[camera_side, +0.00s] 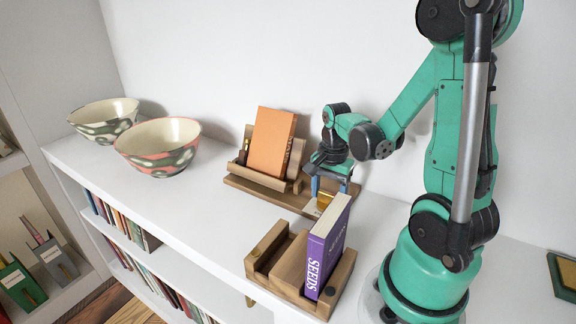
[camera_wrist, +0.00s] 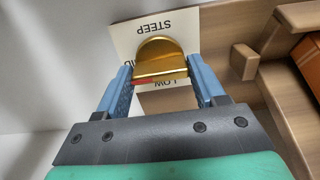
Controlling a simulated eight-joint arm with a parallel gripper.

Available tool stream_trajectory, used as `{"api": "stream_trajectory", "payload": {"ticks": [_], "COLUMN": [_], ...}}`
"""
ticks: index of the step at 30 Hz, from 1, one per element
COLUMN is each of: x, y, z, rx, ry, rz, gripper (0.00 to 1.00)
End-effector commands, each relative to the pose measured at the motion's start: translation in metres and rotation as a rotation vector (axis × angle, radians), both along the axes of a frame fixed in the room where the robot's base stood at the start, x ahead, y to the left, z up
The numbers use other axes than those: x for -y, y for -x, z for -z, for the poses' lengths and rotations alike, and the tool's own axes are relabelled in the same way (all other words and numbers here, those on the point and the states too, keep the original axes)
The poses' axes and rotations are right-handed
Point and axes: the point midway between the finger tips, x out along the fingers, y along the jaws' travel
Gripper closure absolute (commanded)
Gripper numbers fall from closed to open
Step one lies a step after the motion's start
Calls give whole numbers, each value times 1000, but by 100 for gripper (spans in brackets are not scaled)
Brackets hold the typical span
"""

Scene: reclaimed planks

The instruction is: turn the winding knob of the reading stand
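The reading stand (camera_side: 236,181) is a wooden stand on the white shelf, with an orange book (camera_side: 271,142) leaning on it. Its winding knob (camera_wrist: 160,60) is a gold, rounded piece in front of a pale card (camera_wrist: 184,24) reading STEEP and LOW, with a third word partly covered. A small red mark (camera_wrist: 143,82) shows at the knob's lower edge. In the side view the knob (camera_side: 323,200) is partly behind the purple book. My gripper (camera_wrist: 161,68) has its two blue fingers on either side of the knob, apparently touching it.
A second wooden stand (camera_side: 262,254) with a purple SEEDS book (camera_side: 327,245) stands close in front of my gripper. Two patterned bowls (camera_side: 160,148) (camera_side: 104,118) stand at the left. The shelf between bowls and stands is clear. A white wall rises behind.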

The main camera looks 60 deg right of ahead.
Motion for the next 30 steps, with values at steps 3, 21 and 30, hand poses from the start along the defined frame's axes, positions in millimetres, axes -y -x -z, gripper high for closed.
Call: {"api": "stream_trajectory", "payload": {"ticks": [3, 21, 30], "x": [0, 0, 0], "y": [0, 0, 0], "z": [0, 0, 0], "rx": [0, -1, -1], "ry": [0, -1, -1], "rz": [0, -270, -555], "gripper": [90, 90, 90]}}
